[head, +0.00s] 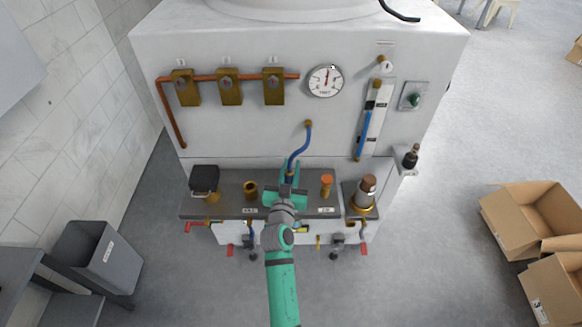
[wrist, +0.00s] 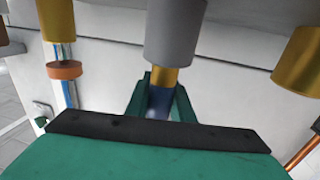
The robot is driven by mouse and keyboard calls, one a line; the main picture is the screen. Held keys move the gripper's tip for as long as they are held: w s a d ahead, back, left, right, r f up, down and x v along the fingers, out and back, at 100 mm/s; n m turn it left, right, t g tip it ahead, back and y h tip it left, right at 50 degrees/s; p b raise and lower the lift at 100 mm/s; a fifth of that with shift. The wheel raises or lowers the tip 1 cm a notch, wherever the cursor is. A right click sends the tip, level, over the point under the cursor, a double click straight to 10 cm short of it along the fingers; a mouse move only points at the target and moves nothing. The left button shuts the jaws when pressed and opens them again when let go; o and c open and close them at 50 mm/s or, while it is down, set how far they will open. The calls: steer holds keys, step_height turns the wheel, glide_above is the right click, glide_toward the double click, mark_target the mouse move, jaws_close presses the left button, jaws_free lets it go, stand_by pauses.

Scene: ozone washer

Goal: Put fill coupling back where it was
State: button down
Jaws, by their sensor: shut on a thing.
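My gripper (head: 289,188) is over the dark shelf on the front of the white machine, shut on the fill coupling at the lower end of a blue hose (head: 301,148). The hose curves up to a brass fitting (head: 308,123) on the panel. In the wrist view, the green fingers (wrist: 160,98) close around a dark blue part, with a brass collar (wrist: 164,76) and a grey cylinder (wrist: 175,32) in line with it. My gripper hides most of the coupling in the head view. I cannot tell whether it touches anything below.
On the shelf (head: 228,209), an open brass fitting (head: 250,190) stands left of my gripper and an orange-capped fitting (head: 326,184) stands right. A black-topped fitting (head: 205,181) is farther left. A brown-topped metal cylinder (head: 366,193) stands at the right end.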

mark_target(289, 181)
steer(key=shift+f, duration=0.3)
steer(key=c, duration=1.5)
jaws_free()
steer(key=shift+o, duration=0.2)
steer(key=s, duration=0.3)
steer(key=s+a, duration=0.1)
steer(key=s, duration=0.6)
steer(key=shift+s+a, duration=0.35)
steer(key=shift+s, duration=0.05)
